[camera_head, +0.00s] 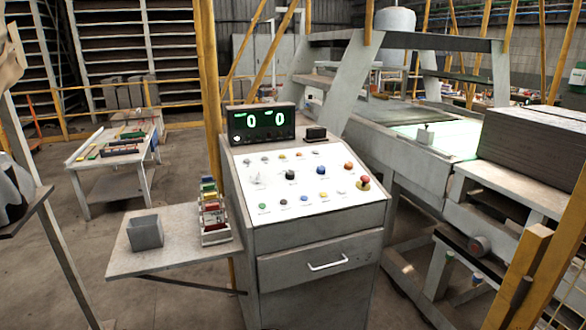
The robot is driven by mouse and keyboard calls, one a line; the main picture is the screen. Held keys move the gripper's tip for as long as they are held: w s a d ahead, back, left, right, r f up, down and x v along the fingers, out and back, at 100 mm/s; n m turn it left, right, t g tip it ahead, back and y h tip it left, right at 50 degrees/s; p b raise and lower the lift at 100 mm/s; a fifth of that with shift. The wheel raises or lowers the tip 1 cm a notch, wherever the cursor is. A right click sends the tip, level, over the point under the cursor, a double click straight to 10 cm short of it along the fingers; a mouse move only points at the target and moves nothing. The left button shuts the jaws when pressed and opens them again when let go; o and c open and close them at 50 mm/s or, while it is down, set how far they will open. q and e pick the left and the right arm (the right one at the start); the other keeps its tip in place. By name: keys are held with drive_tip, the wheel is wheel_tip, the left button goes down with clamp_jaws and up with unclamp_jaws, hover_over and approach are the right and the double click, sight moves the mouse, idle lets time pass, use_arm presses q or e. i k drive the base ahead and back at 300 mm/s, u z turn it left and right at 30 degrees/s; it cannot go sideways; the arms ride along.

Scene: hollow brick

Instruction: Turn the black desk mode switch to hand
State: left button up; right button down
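The control desk (320,238) stands in the middle of the view, its sloped white panel (268,179) facing me. A dark, raised knob (290,174) sits near the panel's middle and looks like the black mode switch. Its pointer and labels are too small to read, so I cannot tell its position. A smaller dark knob (283,203) sits in the lower row. Neither of my grippers is in view, and nothing covers the panel.
A red-and-yellow button (363,183) sits at the panel's right edge. A display (260,123) showing two green zeros stands behind the panel. A side shelf (180,258) at left holds a grey bin (145,232) and a rack of coloured items (213,222). Yellow posts stand nearby.

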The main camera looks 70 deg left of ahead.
sight(289, 174)
drive_tip(key=u, duration=0.6)
drive_tip(key=i, duration=0.75)
drive_tip(key=u, duration=0.85)
